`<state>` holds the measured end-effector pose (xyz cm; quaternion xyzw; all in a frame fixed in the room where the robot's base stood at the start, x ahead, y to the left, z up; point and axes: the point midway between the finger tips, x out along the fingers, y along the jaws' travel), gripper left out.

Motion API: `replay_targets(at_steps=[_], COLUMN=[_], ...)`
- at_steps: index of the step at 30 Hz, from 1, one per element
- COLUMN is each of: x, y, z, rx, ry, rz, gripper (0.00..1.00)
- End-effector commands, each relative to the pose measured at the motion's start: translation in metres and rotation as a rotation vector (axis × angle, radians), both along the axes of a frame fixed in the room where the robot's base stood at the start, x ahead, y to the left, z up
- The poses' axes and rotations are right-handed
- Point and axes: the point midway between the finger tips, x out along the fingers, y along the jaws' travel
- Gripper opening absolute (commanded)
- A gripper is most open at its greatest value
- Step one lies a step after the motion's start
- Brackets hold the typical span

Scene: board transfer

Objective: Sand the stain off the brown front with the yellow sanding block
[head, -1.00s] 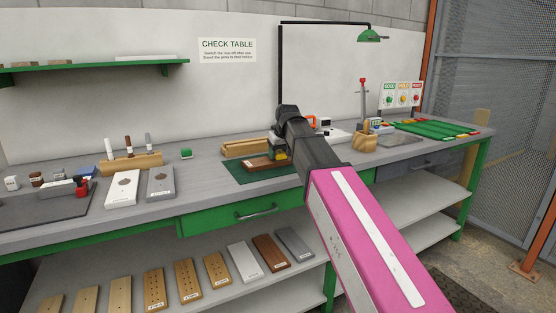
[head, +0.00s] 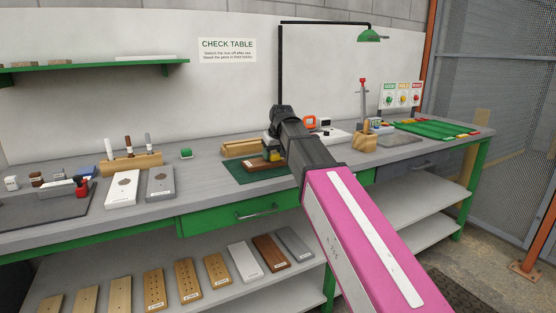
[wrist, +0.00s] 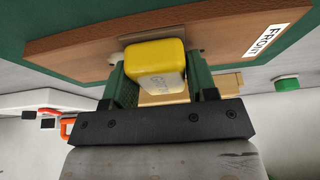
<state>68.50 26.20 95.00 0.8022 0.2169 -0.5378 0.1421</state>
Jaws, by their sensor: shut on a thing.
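The brown front (head: 256,165) lies flat on the green mat (head: 243,177) on the bench; in the wrist view the brown front (wrist: 210,28) carries a FRONT label. My gripper (wrist: 162,85) is shut on the yellow sanding block (wrist: 155,62), with a green finger on each side of it. The block is at the brown front's near edge in the wrist view, with a greyish-brown strip showing just behind it. I cannot tell whether the block touches the board. In the head view the yellow block (head: 273,155) is partly hidden by my arm. I cannot make out the stain.
A wooden fence-like block (head: 241,149) stands behind the mat. White and grey boards with dark spots (head: 122,189) lie to the left. A red-tipped post and wooden holder (head: 366,140) stand to the right. The bench in front of the mat is clear.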

Motion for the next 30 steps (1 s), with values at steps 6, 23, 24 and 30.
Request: replay_targets(at_steps=[6, 23, 24, 30], x=[0.001, 0.002, 0.002, 0.001], y=[0.000, -0.001, -0.001, -0.001], z=[0.015, 0.054, 0.056, 0.068], rx=[-0.001, -0.003, -0.003, -0.003], ry=[-0.002, -0.005, -0.004, -0.005], rz=[0.000, -0.001, -0.001, -0.001], gripper=[0.34, 0.33, 0.33, 0.33])
